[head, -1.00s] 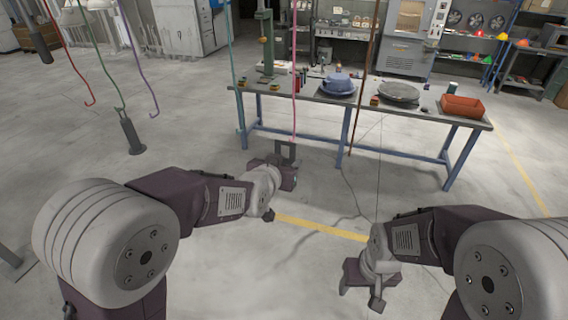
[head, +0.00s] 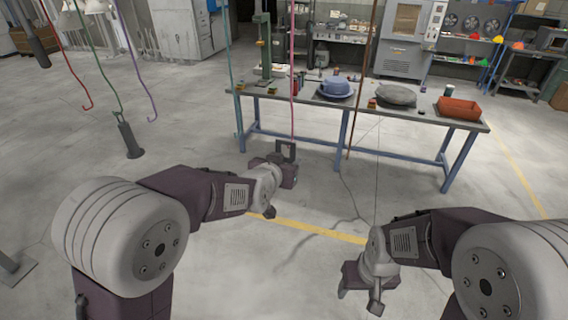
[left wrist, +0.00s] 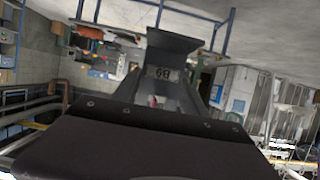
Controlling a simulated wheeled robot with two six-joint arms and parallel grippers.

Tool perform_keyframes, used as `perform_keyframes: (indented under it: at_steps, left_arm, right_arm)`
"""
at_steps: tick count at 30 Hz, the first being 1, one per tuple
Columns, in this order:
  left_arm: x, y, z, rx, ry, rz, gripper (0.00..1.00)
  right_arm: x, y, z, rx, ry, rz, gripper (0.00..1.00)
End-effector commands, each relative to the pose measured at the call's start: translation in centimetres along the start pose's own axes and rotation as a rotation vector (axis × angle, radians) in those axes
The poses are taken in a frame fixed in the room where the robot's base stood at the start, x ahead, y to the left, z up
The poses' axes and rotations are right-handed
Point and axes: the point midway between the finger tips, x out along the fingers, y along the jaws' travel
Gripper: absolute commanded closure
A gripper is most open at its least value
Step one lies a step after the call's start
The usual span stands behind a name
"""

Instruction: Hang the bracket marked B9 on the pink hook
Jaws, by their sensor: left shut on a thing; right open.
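My left gripper (head: 283,174) is shut on a dark bracket (head: 286,147) with a square opening and holds it upright in the air. In the left wrist view the bracket (left wrist: 176,42) sticks up beyond the gripper, and a pale label reading B9 (left wrist: 163,73) shows upside down. The pink hook (head: 293,95) hangs from above on a long rod. Its lower end overlaps the bracket's top in the head view; I cannot tell whether they touch or whether the hook is through the opening. My right gripper (head: 361,287) is open and empty at the lower right.
Red (head: 66,65), green (head: 96,70) and purple (head: 137,60) hooks hang at the left; the green one carries a dark piece (head: 130,139). A teal rod (head: 231,75) and a brown rod (head: 363,80) flank the pink one. A workbench (head: 420,112) stands behind.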

Motion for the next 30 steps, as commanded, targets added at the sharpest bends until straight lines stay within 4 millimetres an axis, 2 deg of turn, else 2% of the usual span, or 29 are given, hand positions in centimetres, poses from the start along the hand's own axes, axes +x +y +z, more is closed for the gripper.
perform_keyframes:
  at_steps: [6,16,30]
  left_arm:
    - [0.8,0.0,-0.5,0.000,0.004,0.000,1.00]
    - [1.0,0.0,-0.7,0.000,0.005,0.000,1.00]
    - [3.1,0.0,-1.5,0.000,0.005,0.000,1.00]
  right_arm:
    - [-0.2,0.0,0.0,0.000,0.000,0.000,0.40]
    - [-0.2,0.0,0.0,0.000,0.000,0.000,0.40]
    - [-0.7,0.0,-0.1,0.000,0.000,0.000,0.40]
